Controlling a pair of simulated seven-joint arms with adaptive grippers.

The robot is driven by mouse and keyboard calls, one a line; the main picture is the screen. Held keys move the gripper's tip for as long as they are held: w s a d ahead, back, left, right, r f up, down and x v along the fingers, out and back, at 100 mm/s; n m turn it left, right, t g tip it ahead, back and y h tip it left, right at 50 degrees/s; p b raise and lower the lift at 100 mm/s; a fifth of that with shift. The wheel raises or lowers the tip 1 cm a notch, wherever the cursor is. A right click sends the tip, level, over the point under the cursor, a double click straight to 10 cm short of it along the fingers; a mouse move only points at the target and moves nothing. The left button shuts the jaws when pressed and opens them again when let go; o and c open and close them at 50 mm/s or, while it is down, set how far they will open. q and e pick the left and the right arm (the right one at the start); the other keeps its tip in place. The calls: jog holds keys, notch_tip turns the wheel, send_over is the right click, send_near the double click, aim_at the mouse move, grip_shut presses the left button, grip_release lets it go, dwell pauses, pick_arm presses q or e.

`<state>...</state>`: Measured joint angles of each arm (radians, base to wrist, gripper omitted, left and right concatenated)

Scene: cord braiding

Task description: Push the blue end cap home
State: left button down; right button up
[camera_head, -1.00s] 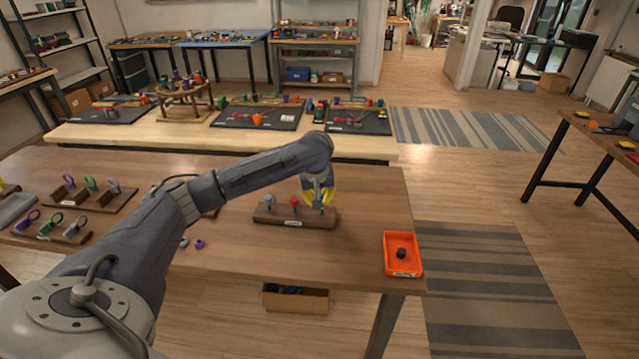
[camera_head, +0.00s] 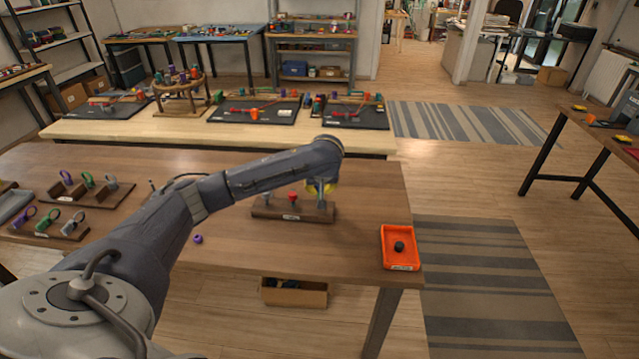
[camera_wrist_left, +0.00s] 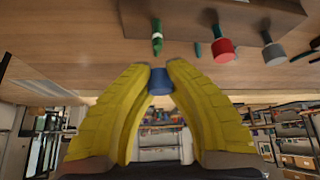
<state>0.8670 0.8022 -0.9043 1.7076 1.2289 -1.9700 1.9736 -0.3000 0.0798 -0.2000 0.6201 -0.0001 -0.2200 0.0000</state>
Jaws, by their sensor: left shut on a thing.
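My left gripper (camera_head: 324,189) is over the right end of the wooden rack (camera_head: 265,212); its yellow fingers are partly hidden by the wrist. In the left wrist view its fingertips (camera_wrist_left: 160,78) are shut on the blue end cap (camera_wrist_left: 160,84). The cap lines up with the free end of a green cord (camera_wrist_left: 157,42) with a white band, with a small gap between them in that view. The rack also holds a red cap (camera_head: 293,197) and a grey cap (camera_head: 267,199). They show in the left wrist view as well, the red (camera_wrist_left: 223,49) and the grey (camera_wrist_left: 273,52). My right gripper is not in view.
A small purple piece (camera_head: 197,239) lies near the front edge, beside my left arm. Racks of coloured loops (camera_head: 88,196) stand at the left.

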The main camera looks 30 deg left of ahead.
pick_arm(q)
jog(key=shift+f, duration=2.1)
jog(key=shift+f, duration=0.35)
dwell(0.5)
jog(key=c, duration=0.9)
grip_release()
jog(key=shift+r, duration=0.15)
jog(key=shift+v, duration=2.9)
jog(key=shift+s, duration=0.1)
